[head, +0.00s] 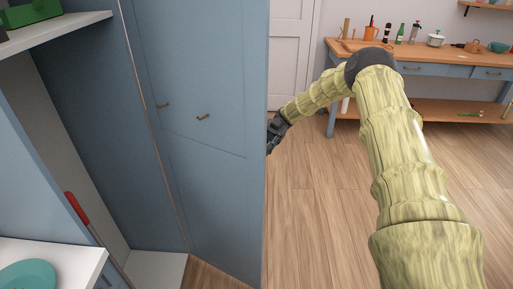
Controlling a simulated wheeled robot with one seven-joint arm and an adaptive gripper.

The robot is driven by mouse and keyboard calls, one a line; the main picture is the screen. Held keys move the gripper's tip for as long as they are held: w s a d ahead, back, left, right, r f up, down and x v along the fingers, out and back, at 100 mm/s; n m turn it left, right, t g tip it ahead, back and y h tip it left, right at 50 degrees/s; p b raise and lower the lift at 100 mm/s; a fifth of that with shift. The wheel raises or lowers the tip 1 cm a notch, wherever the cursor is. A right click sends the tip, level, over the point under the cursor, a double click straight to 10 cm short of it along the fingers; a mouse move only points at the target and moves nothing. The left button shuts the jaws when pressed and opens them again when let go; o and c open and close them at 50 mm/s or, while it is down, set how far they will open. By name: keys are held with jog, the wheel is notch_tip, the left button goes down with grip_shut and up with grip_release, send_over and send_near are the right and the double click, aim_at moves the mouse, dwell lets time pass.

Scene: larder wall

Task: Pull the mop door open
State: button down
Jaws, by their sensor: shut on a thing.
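The mop door (218,195) is a tall blue panel. It stands swung out from the larder wall, its free edge at the right and its bottom edge above the wood floor. Two small brass fittings show on its visible face. My gripper (273,136) is at the free edge, about mid-height in the picture. It is shut on the door there; its fingertips and the exact grip point are partly hidden by the panel. A red-handled pole (76,207) shows at the left in the opened larder; its lower end is hidden.
A white shelf (60,28) with a green crate (30,10) is at upper left. A white ledge (80,262) with a teal plate (28,276) is at lower left. A wooden workbench (410,66) with kitchenware stands at the back right. The floor (320,220) right of the door is clear.

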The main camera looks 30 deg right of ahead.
jog(key=c, duration=1.1)
grip_release()
jog(key=shift+d, duration=0.1)
notch_tip(320, 180, up, 10)
